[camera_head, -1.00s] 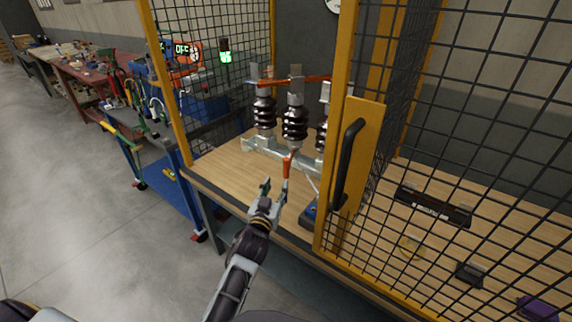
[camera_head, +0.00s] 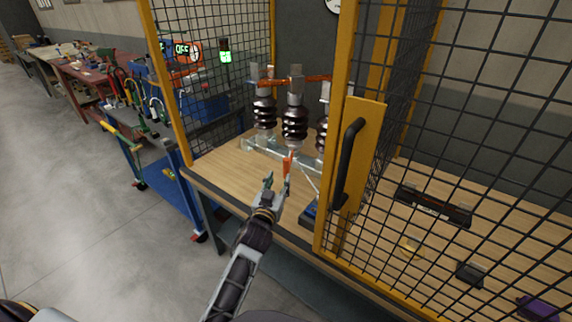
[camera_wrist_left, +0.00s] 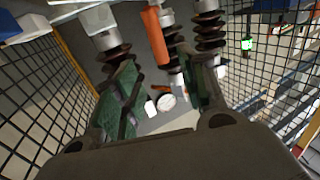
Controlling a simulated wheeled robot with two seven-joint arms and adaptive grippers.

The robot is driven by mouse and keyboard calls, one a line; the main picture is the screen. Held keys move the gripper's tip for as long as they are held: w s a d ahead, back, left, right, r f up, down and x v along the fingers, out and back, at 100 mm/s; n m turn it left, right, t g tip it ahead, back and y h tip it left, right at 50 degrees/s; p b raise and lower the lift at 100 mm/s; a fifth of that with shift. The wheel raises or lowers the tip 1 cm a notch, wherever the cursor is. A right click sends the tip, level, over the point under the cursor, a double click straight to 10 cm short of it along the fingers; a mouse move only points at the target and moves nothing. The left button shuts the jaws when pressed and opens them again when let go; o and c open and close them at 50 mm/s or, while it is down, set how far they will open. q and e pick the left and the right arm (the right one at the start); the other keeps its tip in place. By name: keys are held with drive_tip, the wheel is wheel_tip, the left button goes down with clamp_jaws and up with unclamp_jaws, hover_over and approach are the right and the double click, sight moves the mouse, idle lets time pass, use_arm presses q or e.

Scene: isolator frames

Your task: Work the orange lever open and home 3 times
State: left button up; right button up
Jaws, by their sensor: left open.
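The orange lever (camera_head: 287,162) hangs at the front of the isolator frame (camera_head: 262,149), below the middle dark ribbed insulator (camera_head: 294,124). My left gripper (camera_head: 277,183) is open, just in front of and below the lever in the head view. In the left wrist view the lever (camera_wrist_left: 155,36) shows beyond and between the two green-padded fingers (camera_wrist_left: 160,95), apart from them as far as I can tell. The fingers hold nothing. My right gripper is not in view.
A yellow-framed mesh door with a black handle (camera_head: 348,160) stands close to the right of the isolator. Mesh panels enclose the wooden bench (camera_head: 222,170). A blue box (camera_head: 310,213) sits by the door post. The bench front left is clear.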

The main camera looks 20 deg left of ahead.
sight(285, 165)
use_arm(q)
drive_tip(key=shift+w+a, duration=0.15)
drive_tip(key=shift+w, duration=3.85)
drive_tip(key=shift+w+b, duration=0.35)
drive_tip(key=shift+w, duration=0.6)
drive_tip(key=shift+w+a, duration=0.1)
drive_tip(key=shift+w, duration=0.4)
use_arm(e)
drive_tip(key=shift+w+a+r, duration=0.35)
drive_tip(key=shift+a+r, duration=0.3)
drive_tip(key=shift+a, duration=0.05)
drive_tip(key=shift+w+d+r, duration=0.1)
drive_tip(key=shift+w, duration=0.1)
use_arm(q)
clamp_jaws()
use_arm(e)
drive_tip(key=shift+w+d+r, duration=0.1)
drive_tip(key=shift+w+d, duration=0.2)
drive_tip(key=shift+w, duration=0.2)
